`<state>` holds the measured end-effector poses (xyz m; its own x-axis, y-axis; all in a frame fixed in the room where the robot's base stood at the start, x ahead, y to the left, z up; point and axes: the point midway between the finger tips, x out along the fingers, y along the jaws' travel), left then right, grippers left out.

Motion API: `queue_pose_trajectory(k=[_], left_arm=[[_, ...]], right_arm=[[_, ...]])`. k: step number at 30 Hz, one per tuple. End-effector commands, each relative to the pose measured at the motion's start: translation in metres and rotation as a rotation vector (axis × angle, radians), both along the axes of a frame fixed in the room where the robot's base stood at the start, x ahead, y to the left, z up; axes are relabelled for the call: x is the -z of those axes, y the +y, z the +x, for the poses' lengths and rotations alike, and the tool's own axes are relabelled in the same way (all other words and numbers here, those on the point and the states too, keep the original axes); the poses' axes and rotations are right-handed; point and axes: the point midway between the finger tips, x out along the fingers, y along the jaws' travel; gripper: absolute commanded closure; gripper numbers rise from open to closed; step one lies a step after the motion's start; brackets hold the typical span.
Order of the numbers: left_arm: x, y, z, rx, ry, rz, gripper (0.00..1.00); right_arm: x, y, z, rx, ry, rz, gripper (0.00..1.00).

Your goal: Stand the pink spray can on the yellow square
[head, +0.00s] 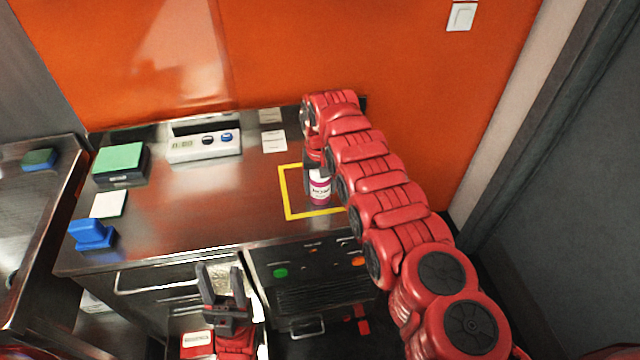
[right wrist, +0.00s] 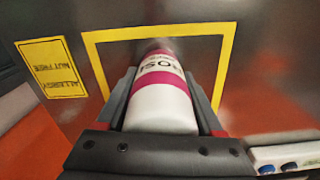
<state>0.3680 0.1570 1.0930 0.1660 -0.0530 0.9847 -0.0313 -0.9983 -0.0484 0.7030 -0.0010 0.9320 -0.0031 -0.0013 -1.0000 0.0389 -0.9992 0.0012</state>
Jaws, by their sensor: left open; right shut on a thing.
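The pink spray can (head: 319,187), with a white label band, is inside the outline of the yellow square (head: 285,190) on the steel counter in the head view. My right gripper (head: 313,168) is shut on the can from above and behind. In the right wrist view the can (right wrist: 163,98) lies between the two fingers of my right gripper (right wrist: 165,95), with the yellow outline (right wrist: 225,65) around its far end. The can looks about upright; whether its base touches the counter I cannot tell. My left gripper (head: 220,285) is open and empty in front of the counter.
A white device with knobs (head: 205,146) stands at the back of the counter. A green-topped block (head: 119,160), a white card (head: 108,204) and a blue object (head: 92,234) are at the left. White cards (head: 273,141) lie behind the square. The counter's middle is clear.

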Motion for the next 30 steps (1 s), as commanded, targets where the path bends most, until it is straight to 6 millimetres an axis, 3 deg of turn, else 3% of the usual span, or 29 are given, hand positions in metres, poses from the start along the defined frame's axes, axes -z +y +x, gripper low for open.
queue_pose_trajectory(k=[8,9,13,23,30], left_arm=[[0.004,0.000,0.000,0.000,0.000,0.000,0.50],[0.003,0.000,0.000,0.000,0.000,0.000,0.50],[0.003,0.000,0.000,0.000,0.000,0.000,0.50],[0.002,0.000,0.000,0.000,0.000,0.000,0.50],[-0.004,0.000,0.000,0.000,0.000,0.000,0.50]], right_arm=[[0.003,0.000,0.001,0.000,-0.003,0.001,1.00],[0.002,0.000,0.001,0.000,-0.003,0.001,0.28],[0.001,0.000,0.001,0.000,-0.003,0.001,0.04],[0.001,0.000,0.001,0.000,-0.002,0.000,0.01],[-0.017,-0.001,0.002,0.001,-0.006,0.002,0.01]])
